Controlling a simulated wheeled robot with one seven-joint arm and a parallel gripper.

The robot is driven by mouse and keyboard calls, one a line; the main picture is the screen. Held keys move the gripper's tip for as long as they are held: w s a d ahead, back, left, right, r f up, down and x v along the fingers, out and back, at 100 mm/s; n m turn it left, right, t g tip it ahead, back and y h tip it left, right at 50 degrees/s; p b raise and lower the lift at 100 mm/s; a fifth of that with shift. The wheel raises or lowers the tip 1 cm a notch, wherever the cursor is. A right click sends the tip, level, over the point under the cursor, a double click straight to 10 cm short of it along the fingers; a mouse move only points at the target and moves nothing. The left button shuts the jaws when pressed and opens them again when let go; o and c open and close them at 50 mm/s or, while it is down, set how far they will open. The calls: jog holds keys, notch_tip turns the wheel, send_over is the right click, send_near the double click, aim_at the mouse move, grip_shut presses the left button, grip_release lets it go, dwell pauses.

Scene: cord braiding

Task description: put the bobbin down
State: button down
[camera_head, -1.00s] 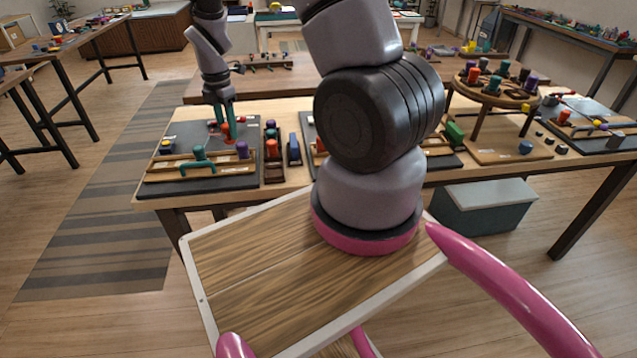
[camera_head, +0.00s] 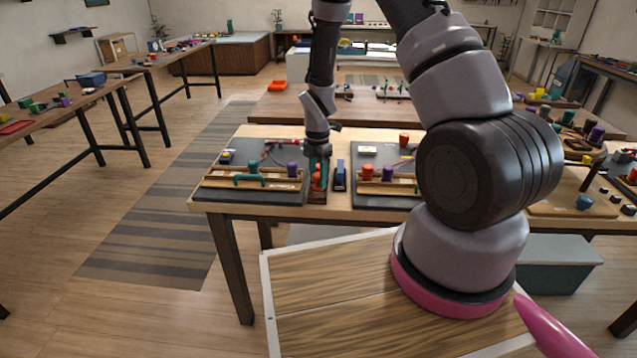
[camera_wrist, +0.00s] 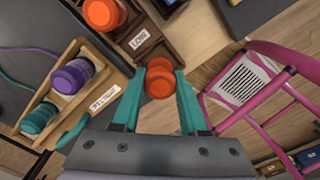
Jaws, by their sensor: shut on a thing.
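My gripper (camera_wrist: 158,92) has teal fingers and is shut on a red-orange bobbin (camera_wrist: 159,83). In the head view my gripper (camera_head: 318,166) points down at the small dark wooden rack (camera_head: 317,198) beside the left mat. The held bobbin also shows there (camera_head: 316,181), partly hidden by the fingers. In the wrist view the bobbin is close to the labelled end of the dark rack (camera_wrist: 120,52); I cannot tell whether it touches it. Another orange bobbin (camera_wrist: 103,14) stands nearby. A purple bobbin (camera_wrist: 72,76) and a teal bobbin (camera_wrist: 38,118) stand in a light wooden holder (camera_wrist: 52,82).
A blue upright block (camera_head: 340,175) stands just right of the dark rack. The left black mat (camera_head: 225,192) carries the light holder and a teal handle (camera_head: 250,181). A second mat (camera_head: 372,203) with bobbins lies to the right. The table's front edge is close.

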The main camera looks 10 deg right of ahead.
jog(key=shift+f, duration=0.9)
jog(key=shift+f, duration=0.1)
jog(key=shift+f, duration=0.25)
jog(key=shift+c, duration=2.2)
grip_release()
